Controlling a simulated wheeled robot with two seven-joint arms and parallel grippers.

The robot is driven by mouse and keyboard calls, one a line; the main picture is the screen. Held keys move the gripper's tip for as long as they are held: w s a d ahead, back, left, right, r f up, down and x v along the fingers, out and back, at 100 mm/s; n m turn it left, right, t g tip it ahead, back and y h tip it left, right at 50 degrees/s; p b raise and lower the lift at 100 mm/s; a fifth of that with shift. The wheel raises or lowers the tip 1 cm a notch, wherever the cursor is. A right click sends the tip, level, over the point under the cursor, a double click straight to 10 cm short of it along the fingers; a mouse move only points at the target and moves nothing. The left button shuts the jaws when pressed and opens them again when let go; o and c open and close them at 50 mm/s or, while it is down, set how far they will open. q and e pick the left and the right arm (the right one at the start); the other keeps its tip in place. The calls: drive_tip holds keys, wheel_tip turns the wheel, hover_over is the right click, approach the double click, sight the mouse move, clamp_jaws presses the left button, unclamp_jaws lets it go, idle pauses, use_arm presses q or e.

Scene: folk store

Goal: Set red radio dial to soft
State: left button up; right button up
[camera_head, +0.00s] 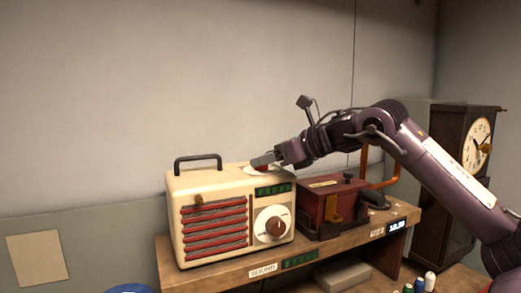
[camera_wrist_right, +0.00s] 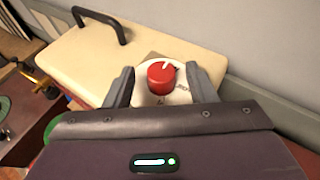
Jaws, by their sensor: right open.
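The cream radio (camera_head: 188,190) has a dark carrying handle and red slats, and stands on a wooden shelf. The red dial (camera_wrist_right: 161,77) is on the radio's top, on a round white plate (camera_wrist_right: 181,97) with small lettering I cannot read clearly. Its white pointer line points to the upper right in the wrist view. My right gripper (camera_head: 263,160) is over the top right of the radio, its fingers open on either side of the dial. I cannot tell whether they touch it. The dial is mostly hidden in the head view. My left gripper is not in view.
A brown knob (camera_head: 274,226) sits on the radio's front. A dark red box (camera_head: 312,212) stands close on its right, with a clock (camera_head: 480,143) farther right. The wall (camera_head: 110,100) is behind.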

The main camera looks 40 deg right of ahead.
drive_tip(key=shift+p+x, duration=0.45)
drive_tip(key=shift+x, duration=0.6)
drive_tip(key=shift+w, duration=0.15)
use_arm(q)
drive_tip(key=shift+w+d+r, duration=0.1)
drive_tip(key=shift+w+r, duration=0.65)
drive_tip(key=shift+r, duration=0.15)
use_arm(e)
drive_tip(key=c, duration=1)
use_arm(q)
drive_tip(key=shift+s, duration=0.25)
